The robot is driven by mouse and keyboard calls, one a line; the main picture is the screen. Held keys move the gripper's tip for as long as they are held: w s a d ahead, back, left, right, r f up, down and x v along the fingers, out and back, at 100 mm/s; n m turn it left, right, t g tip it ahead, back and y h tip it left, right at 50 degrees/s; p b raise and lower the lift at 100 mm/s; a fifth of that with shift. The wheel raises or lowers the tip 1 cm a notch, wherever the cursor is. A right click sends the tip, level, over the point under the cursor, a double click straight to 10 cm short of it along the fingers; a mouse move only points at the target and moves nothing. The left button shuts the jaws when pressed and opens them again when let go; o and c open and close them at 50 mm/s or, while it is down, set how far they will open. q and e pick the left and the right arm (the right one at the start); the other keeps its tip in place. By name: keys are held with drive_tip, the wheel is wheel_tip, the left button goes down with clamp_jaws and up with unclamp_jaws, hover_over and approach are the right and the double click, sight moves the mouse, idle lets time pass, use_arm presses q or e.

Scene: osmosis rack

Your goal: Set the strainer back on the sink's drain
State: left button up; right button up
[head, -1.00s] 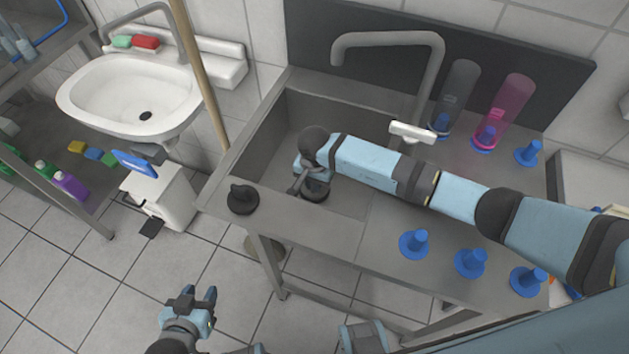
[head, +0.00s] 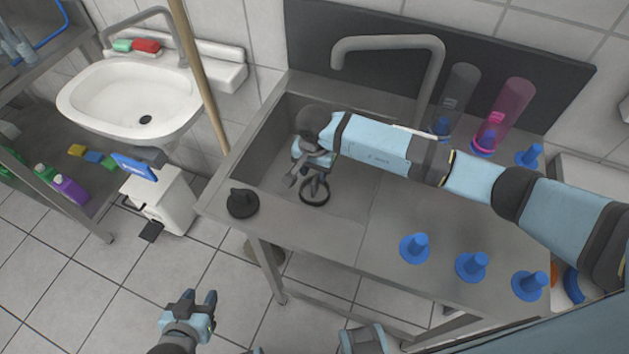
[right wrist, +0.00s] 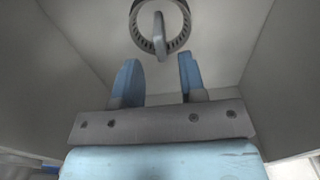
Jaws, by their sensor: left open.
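The strainer (head: 314,198), a dark ring with an upright handle, is on the sink floor near the front wall of the steel sink (head: 262,165). In the right wrist view the slotted ring and grey handle (right wrist: 159,35) show just beyond the fingertips. I cannot tell whether it sits in the drain, which I cannot make out separately. My right gripper (head: 302,176) is inside the sink, close to the handle; its blue fingers (right wrist: 158,60) are apart with nothing between them. My left gripper (head: 196,302) is open and empty, over the floor in front of the sink.
A black knobbed stopper (head: 243,202) stands on the sink's front left rim. The faucet (head: 390,42) arches behind my right arm. Several blue stands (head: 415,247) and two tubes, one grey (head: 462,90) and one pink (head: 510,105), occupy the worktop to the right.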

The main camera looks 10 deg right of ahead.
sight(314, 180)
drive_tip(key=shift+r, duration=2.4)
